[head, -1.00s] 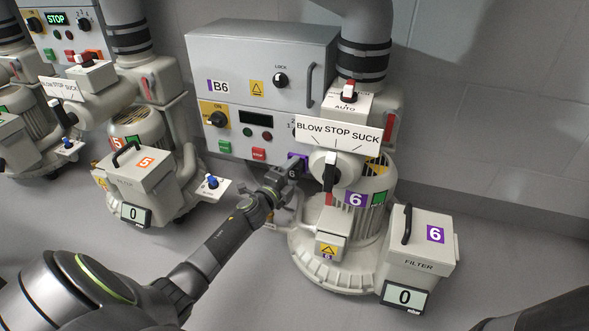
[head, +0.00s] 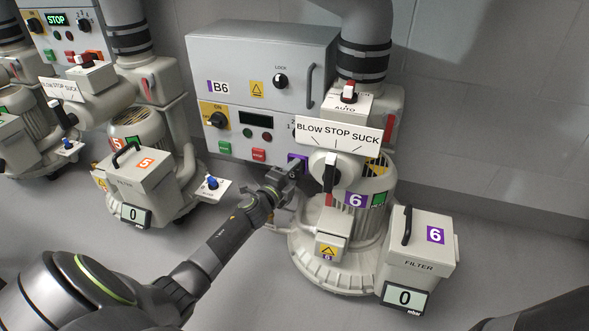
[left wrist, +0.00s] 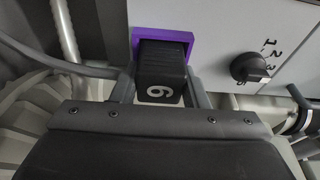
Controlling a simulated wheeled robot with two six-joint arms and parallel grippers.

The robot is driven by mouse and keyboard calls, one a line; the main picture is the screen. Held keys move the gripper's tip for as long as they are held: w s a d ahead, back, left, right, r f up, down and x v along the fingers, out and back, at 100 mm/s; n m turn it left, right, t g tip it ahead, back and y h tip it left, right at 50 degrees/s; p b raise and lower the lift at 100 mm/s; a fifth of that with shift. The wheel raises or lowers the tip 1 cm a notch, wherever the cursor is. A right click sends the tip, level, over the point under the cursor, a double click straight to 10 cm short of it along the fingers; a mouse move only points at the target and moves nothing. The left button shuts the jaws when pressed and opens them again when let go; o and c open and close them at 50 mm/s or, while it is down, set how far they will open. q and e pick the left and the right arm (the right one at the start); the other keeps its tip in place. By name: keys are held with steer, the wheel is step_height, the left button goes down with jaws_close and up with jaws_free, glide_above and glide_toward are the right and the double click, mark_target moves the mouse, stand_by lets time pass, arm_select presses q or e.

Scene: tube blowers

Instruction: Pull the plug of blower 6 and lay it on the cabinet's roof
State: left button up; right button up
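The black plug marked 6 (left wrist: 161,85) sits in its purple-framed socket (left wrist: 136,43) on the front of the grey B6 cabinet (head: 228,60). My left gripper (head: 285,178) is at the plug and hides most of it in the head view, where the purple frame (head: 297,160) shows above the gripper. In the left wrist view the fingers of my left gripper (left wrist: 160,92) stand on both sides of the plug, with narrow gaps that suggest they are not closed on it. The cabinet's roof (head: 262,33) is bare. My right gripper is not in view.
Blower 6 (head: 356,200) stands right of the plug, with its lever and BLOW STOP SUCK sign (head: 338,133) close by. Its filter box (head: 421,245) stands front right. Blower 5's filter box (head: 140,185) is at the left. A rotary switch (left wrist: 249,68) is beside the socket.

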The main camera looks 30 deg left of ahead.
mark_target(297, 176)
arm_select(q)
steer(key=c, duration=0.7)
steer(key=shift+s+d+p, duration=0.2)
steer(key=shift+s+d, duration=0.05)
steer(key=shift+s, duration=0.75)
steer(key=shift+s+d+p, duration=0.15)
steer(key=shift+s+d, duration=0.05)
steer(key=shift+s, duration=0.75)
steer(key=shift+s+d+p, duration=0.2)
steer(key=shift+s+d, duration=0.05)
steer(key=shift+s, duration=0.75)
steer(key=shift+s, duration=0.1)
steer(key=shift+s+d, duration=0.1)
steer(key=shift+s, duration=0.15)
